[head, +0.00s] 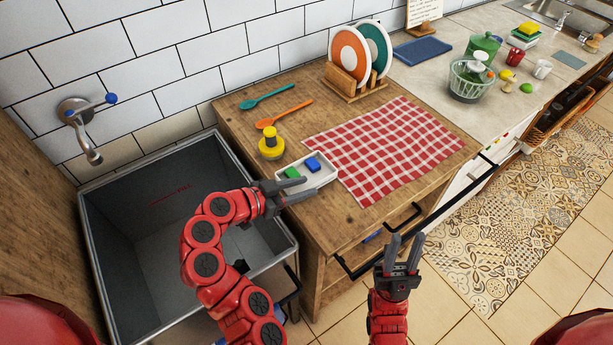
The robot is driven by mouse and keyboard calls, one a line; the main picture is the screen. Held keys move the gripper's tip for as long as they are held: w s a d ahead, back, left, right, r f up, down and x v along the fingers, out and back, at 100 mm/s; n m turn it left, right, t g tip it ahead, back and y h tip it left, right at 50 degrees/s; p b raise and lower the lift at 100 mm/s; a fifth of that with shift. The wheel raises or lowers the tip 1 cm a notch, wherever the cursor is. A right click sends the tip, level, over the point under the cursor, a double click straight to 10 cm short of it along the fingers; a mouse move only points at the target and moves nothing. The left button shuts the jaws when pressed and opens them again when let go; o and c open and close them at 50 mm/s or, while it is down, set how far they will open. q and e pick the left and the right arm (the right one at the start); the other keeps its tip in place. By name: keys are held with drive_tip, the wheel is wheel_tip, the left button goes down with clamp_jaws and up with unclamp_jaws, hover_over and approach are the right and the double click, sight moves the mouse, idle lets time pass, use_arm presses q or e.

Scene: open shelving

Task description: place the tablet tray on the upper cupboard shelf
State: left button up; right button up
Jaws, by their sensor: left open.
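The tablet tray (326,178) is a small white tray holding a green and a blue tablet. It is on the wooden counter near its front left edge. My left gripper (308,187) reaches in from the left with its jaws open at the tray's near left end; I cannot tell whether they touch it. My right gripper (407,237) is open and empty, pointing up in front of the counter. Below the counter top, the open wooden cupboard (322,262) shows part of its shelving, with something blue inside; much of its interior is hidden.
A grey sink (88,211) lies left of the counter. A yellow-topped object (271,146) stands just behind the tray, with two spoons further back. A red checked cloth (385,150) lies right of the tray. A dark handle rail (385,262) runs along the cupboard front.

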sight(317, 183)
use_arm(q)
drive_tip(key=p+x, duration=0.1)
drive_tip(key=x, duration=0.3)
drive_tip(key=shift+w+d+f, duration=0.1)
drive_tip(key=shift+w+d, duration=0.1)
drive_tip(key=shift+d, duration=0.05)
clamp_jaws()
idle(1.2)
